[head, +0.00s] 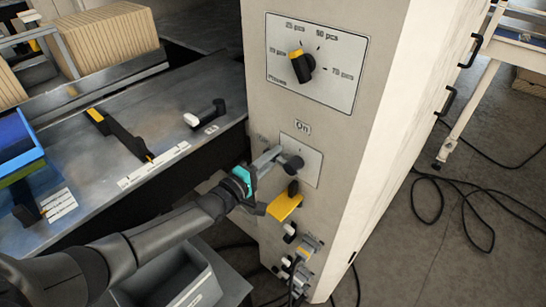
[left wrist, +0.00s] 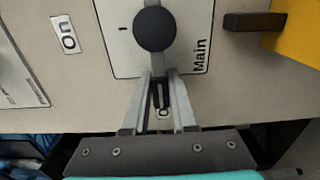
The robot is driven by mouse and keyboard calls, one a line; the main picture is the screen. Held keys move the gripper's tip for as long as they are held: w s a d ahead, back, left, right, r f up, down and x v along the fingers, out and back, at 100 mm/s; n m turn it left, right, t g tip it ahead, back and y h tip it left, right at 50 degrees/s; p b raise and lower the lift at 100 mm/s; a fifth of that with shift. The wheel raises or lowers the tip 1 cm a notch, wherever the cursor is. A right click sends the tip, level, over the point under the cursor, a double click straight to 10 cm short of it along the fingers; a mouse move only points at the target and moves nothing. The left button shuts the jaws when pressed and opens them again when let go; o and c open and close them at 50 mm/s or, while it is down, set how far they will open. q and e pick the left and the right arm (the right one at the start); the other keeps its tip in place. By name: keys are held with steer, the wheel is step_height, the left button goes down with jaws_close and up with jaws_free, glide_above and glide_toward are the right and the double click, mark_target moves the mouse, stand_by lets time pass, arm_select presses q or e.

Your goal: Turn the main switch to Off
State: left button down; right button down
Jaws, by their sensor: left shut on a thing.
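The main switch (head: 293,165) is a black round knob on a pale plate (head: 314,166) on the front of the beige cabinet. In the left wrist view the round knob (left wrist: 155,29) sits on its plate (left wrist: 119,45), marked "I" and "Main". An "On" label (head: 302,127) is just above the plate in the head view. My left gripper (head: 275,157) is at the switch from the left. In the left wrist view its fingers (left wrist: 161,92) are shut on a dark part of the switch beside the round knob. The fingers hide part of the plate and its lower marking. My right gripper is not in view.
A yellow block (head: 284,207) with a dark knob juts out below the switch. A piece-count dial (head: 301,67) is above it. White-tipped levers and connectors (head: 312,245) sit lower. Cables (head: 470,205) lie on the floor at right. A metal bench (head: 140,130) is at left.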

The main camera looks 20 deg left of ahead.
arm_select(q)
steer(key=c, duration=0.7)
jaws_free()
steer(key=p+v, duration=0.1)
steer(key=v, duration=1.4)
steer(key=shift+s+p, duration=0.15)
steer(key=shift+p, duration=0.15)
